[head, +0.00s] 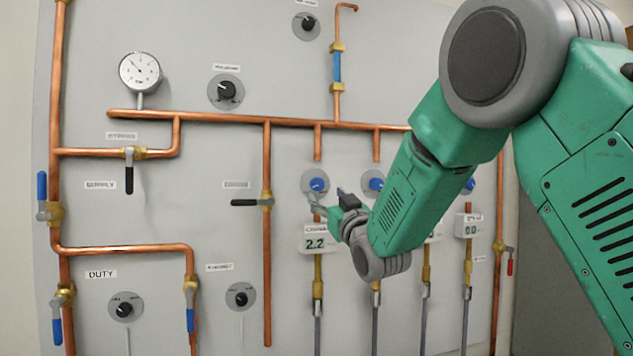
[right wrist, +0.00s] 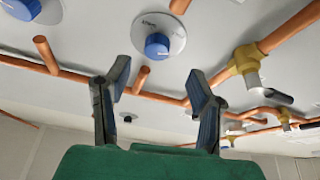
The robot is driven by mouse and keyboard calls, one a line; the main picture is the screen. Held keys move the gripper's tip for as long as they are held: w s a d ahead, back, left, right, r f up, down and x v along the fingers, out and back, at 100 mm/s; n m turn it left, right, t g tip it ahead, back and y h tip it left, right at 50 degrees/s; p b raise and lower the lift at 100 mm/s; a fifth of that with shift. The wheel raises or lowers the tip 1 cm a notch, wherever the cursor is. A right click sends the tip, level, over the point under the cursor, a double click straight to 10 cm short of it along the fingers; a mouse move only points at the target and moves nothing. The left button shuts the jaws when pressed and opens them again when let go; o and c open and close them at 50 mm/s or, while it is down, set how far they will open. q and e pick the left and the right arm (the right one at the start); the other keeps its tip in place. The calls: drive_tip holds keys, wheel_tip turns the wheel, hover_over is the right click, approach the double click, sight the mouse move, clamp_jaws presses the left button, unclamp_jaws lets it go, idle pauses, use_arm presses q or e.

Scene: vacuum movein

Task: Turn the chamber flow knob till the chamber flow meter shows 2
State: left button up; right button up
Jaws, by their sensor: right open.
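The chamber flow knob (head: 318,184) is a blue knob on a round grey plate on the wall panel. The chamber flow meter (head: 315,242), a white box just below it, reads 2.2. My right gripper (head: 326,198) is open just in front of the knob and slightly below it in the head view. In the right wrist view the blue knob (right wrist: 157,45) lies beyond the gap between the two open fingers (right wrist: 158,74), apart from them. The fingers hold nothing. My left gripper is out of view.
Copper pipes (head: 267,160) run across the panel. A lever valve (head: 252,202) is to the left. My right arm hides some meters.

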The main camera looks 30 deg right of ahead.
sight(319, 186)
drive_tip(key=x, duration=0.2)
drive_tip(key=p+x, duration=0.1)
drive_tip(key=x, duration=0.1)
drive_tip(key=d+x, duration=0.1)
drive_tip(key=x, duration=0.1)
drive_tip(key=shift+f+p, duration=0.1)
drive_tip(key=shift+p, duration=0.2)
drive_tip(key=shift+a, duration=0.15)
drive_tip(key=shift+a, duration=0.1)
